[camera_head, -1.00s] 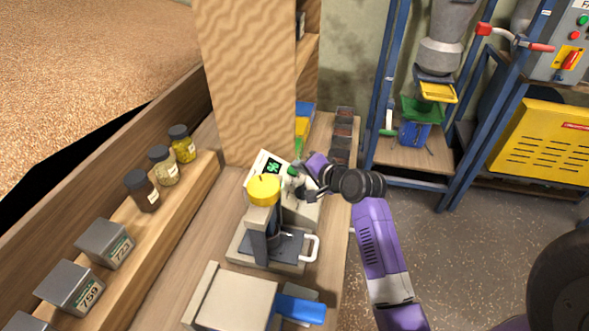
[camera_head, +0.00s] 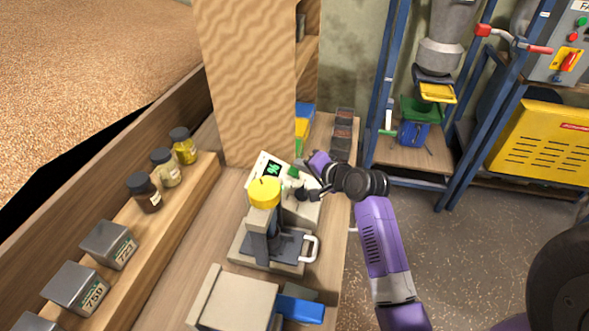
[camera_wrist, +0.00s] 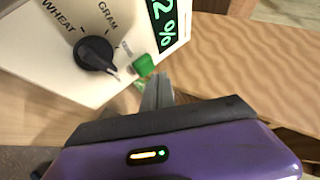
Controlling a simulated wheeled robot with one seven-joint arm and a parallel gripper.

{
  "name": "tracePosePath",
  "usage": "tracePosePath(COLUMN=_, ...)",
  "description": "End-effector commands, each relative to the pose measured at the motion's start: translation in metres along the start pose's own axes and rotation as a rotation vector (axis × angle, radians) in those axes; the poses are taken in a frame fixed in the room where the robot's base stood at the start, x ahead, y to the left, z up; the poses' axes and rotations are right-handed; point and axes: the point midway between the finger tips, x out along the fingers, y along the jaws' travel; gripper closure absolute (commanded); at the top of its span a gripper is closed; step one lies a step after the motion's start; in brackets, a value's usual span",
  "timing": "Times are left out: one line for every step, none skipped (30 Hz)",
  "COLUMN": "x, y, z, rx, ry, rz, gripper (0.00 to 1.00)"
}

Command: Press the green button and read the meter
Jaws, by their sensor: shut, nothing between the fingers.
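The meter is a cream box with a lit display (camera_head: 272,169) on the bench in the head view. In the wrist view its display (camera_wrist: 168,22) shows green characters ending in "2 %"; the earlier digits are cut off. The green button (camera_wrist: 144,65) sits below the display, beside a black selector knob (camera_wrist: 96,54) marked with grain names. My gripper (camera_wrist: 157,88) is shut and empty, its fingertips right at the lower edge of the green button. I cannot tell whether they touch it. In the head view my arm reaches in from the right and partly hides the meter.
A device with a yellow knob (camera_head: 265,191) and white handle stands just in front of the meter. Several jars and grey tins line the wooden ledge (camera_head: 187,203) at left. A wooden post (camera_head: 244,80) rises behind. A blue rack stands at right.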

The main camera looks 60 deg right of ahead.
Motion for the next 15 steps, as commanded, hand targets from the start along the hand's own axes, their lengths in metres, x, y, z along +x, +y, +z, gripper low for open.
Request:
tracePosePath(x=0.0, y=0.0, z=0.0, rx=0.0, ry=0.0, rz=0.0, gripper=1.0)
tracePosePath(x=0.0, y=0.0, z=0.0, rx=0.0, ry=0.0, rz=0.0, gripper=1.0)
tracePosePath(x=0.0, y=0.0, z=0.0, rx=0.0, ry=0.0, rz=0.0, gripper=1.0)
tracePosePath(x=0.0, y=0.0, z=0.0, rx=0.0, ry=0.0, rz=0.0, gripper=1.0)
tracePosePath(x=-0.001, y=-0.001, z=-0.001, rx=0.0, ry=0.001, rz=0.0, gripper=1.0)
tracePosePath(x=-0.002, y=-0.002, z=-0.002, rx=0.001, ry=0.001, rz=0.0, gripper=1.0)
tracePosePath(x=-0.003, y=-0.003, z=-0.003, rx=0.001, ry=0.001, rz=0.0, gripper=1.0)
tracePosePath(x=-0.004, y=-0.004, z=-0.004, rx=0.001, ry=0.001, rz=0.0, gripper=1.0)
tracePosePath(x=-0.007, y=-0.006, z=-0.005, rx=0.001, ry=0.001, rz=0.0, gripper=1.0)
tracePosePath(x=-0.008, y=-0.008, z=-0.006, rx=0.002, ry=0.001, rz=-0.001, gripper=1.0)
tracePosePath(x=-0.01, y=-0.009, z=-0.008, rx=0.002, ry=0.001, rz=0.0, gripper=1.0)
tracePosePath(x=-0.013, y=-0.012, z=-0.01, rx=0.002, ry=0.001, rz=0.0, gripper=1.0)
tracePosePath(x=-0.015, y=-0.013, z=-0.011, rx=0.002, ry=0.001, rz=0.0, gripper=1.0)
tracePosePath(x=-0.017, y=-0.014, z=-0.013, rx=0.002, ry=0.001, rz=0.0, gripper=1.0)
tracePosePath(x=-0.019, y=-0.016, z=-0.014, rx=0.001, ry=0.001, rz=0.0, gripper=1.0)
